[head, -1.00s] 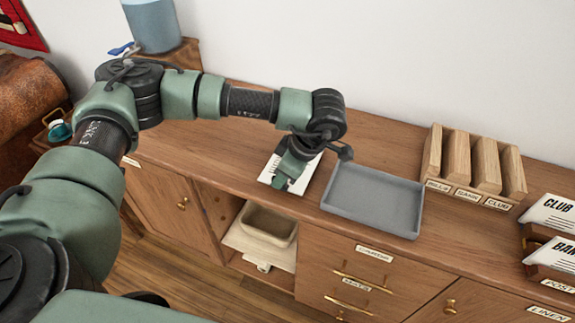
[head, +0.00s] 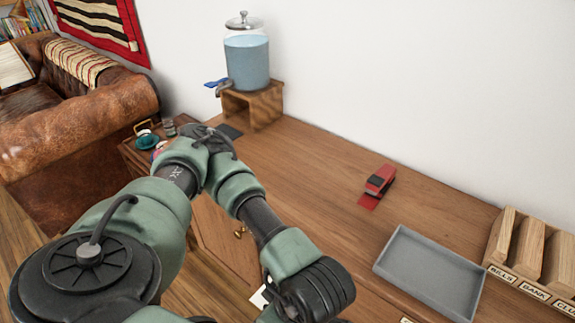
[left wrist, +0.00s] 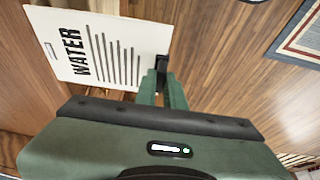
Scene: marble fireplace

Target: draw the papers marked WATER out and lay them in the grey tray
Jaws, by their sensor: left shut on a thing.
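My left gripper (left wrist: 163,75) is shut on the edge of a white paper (left wrist: 112,45) with WATER in large black letters and several lines of print. In the head view only a white corner of the paper (head: 258,298) shows at the bottom, beside my left wrist, low in front of the cabinet; the gripper's fingers are hidden there. The grey tray (head: 430,272) lies flat and empty on the wooden counter, to the right of my left arm. The paper is apart from the tray. My right gripper is in neither view.
A red stapler (head: 378,182) stands behind the tray's left side. A wooden sorter labelled BILLS, BANK and a partly cut-off CLUB (head: 530,262) is right of the tray. A water dispenser (head: 247,62) on a wooden stand is at the back left. The counter between is clear.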

